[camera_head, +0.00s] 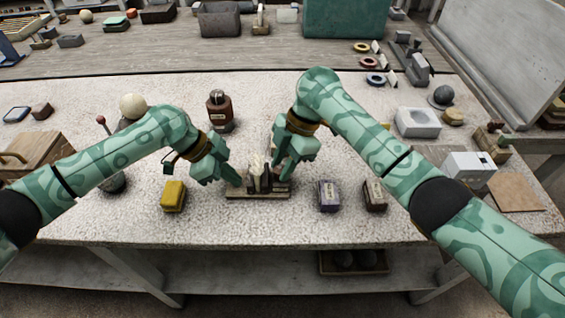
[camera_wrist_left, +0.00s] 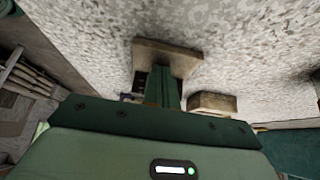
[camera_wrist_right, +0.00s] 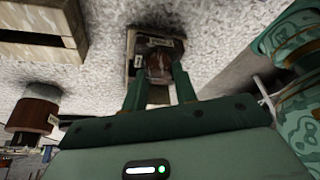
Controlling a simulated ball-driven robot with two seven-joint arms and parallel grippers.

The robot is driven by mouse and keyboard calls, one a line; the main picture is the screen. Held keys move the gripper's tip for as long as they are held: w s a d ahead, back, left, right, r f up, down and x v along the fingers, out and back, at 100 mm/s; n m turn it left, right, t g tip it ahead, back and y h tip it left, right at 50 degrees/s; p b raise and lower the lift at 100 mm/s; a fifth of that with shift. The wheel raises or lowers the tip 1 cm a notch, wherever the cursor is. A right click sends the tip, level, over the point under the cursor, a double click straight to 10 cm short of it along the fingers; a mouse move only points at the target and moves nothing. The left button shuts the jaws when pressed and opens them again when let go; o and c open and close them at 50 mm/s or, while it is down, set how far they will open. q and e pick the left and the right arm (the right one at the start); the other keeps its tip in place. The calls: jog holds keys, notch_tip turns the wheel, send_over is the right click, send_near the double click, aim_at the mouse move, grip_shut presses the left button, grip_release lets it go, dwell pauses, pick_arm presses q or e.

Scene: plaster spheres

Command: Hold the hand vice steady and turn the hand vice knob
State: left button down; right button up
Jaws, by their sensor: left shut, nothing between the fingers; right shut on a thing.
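The hand vice (camera_head: 257,177) stands on a low wooden base (camera_head: 258,196) near the front middle of the table. My left gripper (camera_head: 236,181) is at its left side, fingers together and empty. In the left wrist view its shut fingers (camera_wrist_left: 163,88) point at the wooden base (camera_wrist_left: 165,52). My right gripper (camera_head: 278,172) is at the right side of the vice. In the right wrist view its fingers (camera_wrist_right: 160,88) close on either side of the brown hand vice (camera_wrist_right: 158,64). I cannot tell the knob apart from the body.
A yellow block (camera_head: 173,195) stands to the left; a purple box (camera_head: 329,196) and a dark box (camera_head: 375,195) stand to the right. A brown bottle (camera_head: 219,112) is behind. The table's front edge is close; the speckled top between these things is clear.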

jog(key=m+t, duration=0.1)
jog(key=m, duration=0.2)
jog(key=shift+d+m, duration=0.15)
jog(key=shift+m, duration=0.25)
jog(key=m+t, duration=0.1)
jog(key=m, duration=0.2)
jog(key=shift+s+m+t, duration=0.2)
jog(key=shift+m+t, duration=0.1)
jog(key=shift+t, duration=0.1)
jog(key=m+t, duration=0.1)
jog(key=m, duration=0.2)
jog(key=shift+m, duration=0.3)
jog(key=shift+s+m+t+h, duration=0.15)
jog(key=shift+m+t+h, duration=0.45)
jog(key=shift+m, duration=1.3)
jog(key=shift+a, duration=0.2)
jog(key=o, duration=0.7)
